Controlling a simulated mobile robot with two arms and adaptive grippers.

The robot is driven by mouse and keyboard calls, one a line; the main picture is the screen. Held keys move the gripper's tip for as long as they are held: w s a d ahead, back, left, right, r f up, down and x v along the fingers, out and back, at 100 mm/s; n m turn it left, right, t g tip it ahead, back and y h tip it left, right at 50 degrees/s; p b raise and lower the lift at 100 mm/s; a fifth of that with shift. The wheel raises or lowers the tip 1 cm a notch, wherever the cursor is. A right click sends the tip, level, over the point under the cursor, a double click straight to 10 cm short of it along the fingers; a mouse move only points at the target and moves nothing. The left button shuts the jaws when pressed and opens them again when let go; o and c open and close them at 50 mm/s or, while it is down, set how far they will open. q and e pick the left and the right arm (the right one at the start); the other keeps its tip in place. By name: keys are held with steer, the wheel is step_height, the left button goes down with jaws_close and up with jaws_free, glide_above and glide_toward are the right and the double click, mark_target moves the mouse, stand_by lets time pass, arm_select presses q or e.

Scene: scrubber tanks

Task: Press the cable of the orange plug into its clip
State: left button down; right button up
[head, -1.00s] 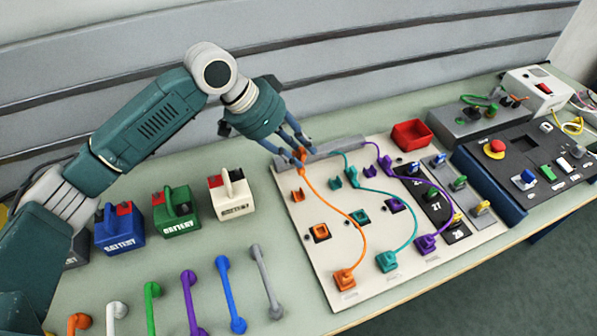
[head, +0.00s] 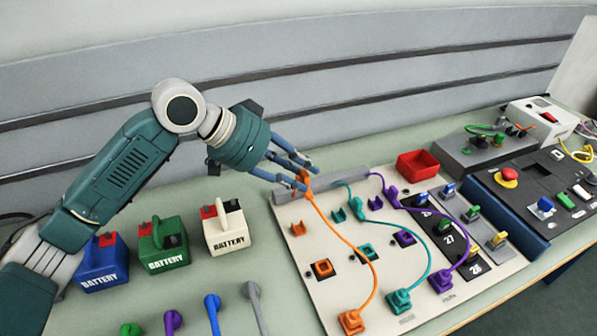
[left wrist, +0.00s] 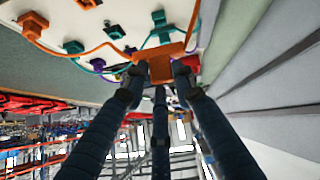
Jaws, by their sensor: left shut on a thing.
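My left gripper (head: 303,176) is at the back left corner of the cream panel (head: 320,205). Its fingers are shut on the orange cable's upper end piece (head: 306,190), which also shows between the fingertips in the left wrist view (left wrist: 160,66). The orange cable (head: 345,240) runs in a curve from there to the orange plug (head: 352,321) at the panel's front edge. The orange clip (head: 298,228) is on the panel's left side, and the cable lies to its right, apart from it. An orange square socket (head: 322,268) sits below the clip. My right gripper is not seen.
Teal (head: 420,245) and purple (head: 440,215) cables curve across the panel on the right. A grey bar (head: 335,180) lies along its back edge. A red bin (head: 417,164) stands behind. Blue, green and white batteries (head: 226,228) stand to the left.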

arm_select(q)
steer(key=shift+d+f, duration=0.1)
steer(key=shift+f, duration=0.05)
steer(key=shift+s+a+f, duration=0.15)
steer(key=shift+a+f, duration=0.5)
steer(key=shift+f, duration=0.15)
steer(key=shift+p, duration=0.35)
steer(key=shift+f, duration=0.15)
